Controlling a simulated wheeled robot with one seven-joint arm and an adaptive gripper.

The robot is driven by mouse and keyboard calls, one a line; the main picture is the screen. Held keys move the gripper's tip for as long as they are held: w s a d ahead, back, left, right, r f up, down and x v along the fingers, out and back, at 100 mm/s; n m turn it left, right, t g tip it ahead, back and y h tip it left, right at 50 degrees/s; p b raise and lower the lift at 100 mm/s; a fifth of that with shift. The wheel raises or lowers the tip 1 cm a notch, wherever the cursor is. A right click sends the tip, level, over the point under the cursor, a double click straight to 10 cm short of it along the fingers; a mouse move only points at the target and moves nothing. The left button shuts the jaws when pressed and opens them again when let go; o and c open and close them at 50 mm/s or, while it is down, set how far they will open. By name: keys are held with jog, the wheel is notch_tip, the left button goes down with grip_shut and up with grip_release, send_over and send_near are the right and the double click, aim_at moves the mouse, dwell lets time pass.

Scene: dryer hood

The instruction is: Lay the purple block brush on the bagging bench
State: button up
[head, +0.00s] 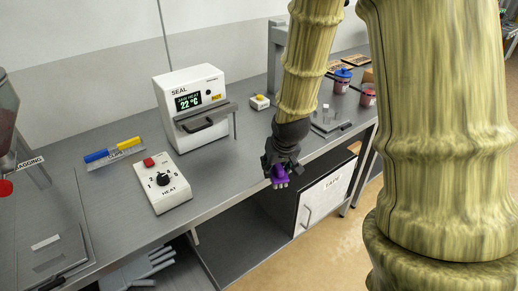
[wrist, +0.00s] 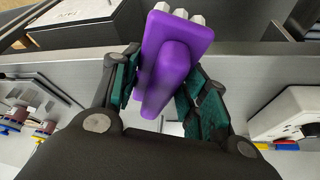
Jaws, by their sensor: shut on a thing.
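The purple block brush (head: 279,174) hangs in my gripper (head: 281,166) near the front edge of the long grey bench. In the wrist view the brush (wrist: 174,60) sits between the teal finger pads, tilted, with pale bristle tufts at its top end. My gripper is shut on it. A "BAGGING" sign (head: 30,162) stands at the far left of the head view. The grey bench top (head: 225,165) runs from there to the right; whether all of it is the bagging bench I cannot tell.
A white SEAL machine (head: 190,90) and a HEAT control box (head: 160,186) stand on the bench. Blue and yellow pieces (head: 112,150) lie beside them. A white-fronted SAFE cabinet (head: 323,195) is below the bench edge. Pots (head: 342,80) stand at the right. Bench room between the heat box and my gripper is clear.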

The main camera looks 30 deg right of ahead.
jog(key=w+d+p, duration=0.1)
jog(key=w, duration=0.3)
jog(key=w+d+f+p, duration=0.1)
jog(key=w+d, duration=0.1)
jog(key=w, duration=0.3)
jog(key=w+d+p, duration=0.1)
jog(key=w+p, duration=0.1)
jog(key=w, duration=0.2)
jog(key=shift+w+d+f, duration=0.2)
jog(key=shift+w, duration=0.1)
jog(key=shift+f+p, duration=0.7)
jog(key=shift+f, duration=1.05)
jog(key=shift+f, duration=0.15)
jog(key=o, duration=1.1)
jog(key=shift+c, duration=0.2)
jog(key=shift+r, duration=0.25)
jog(key=b+v, duration=0.2)
jog(key=v, duration=1)
jog(key=shift+b, duration=0.3)
jog(key=shift+s+f, duration=0.1)
jog(key=shift+f, duration=0.05)
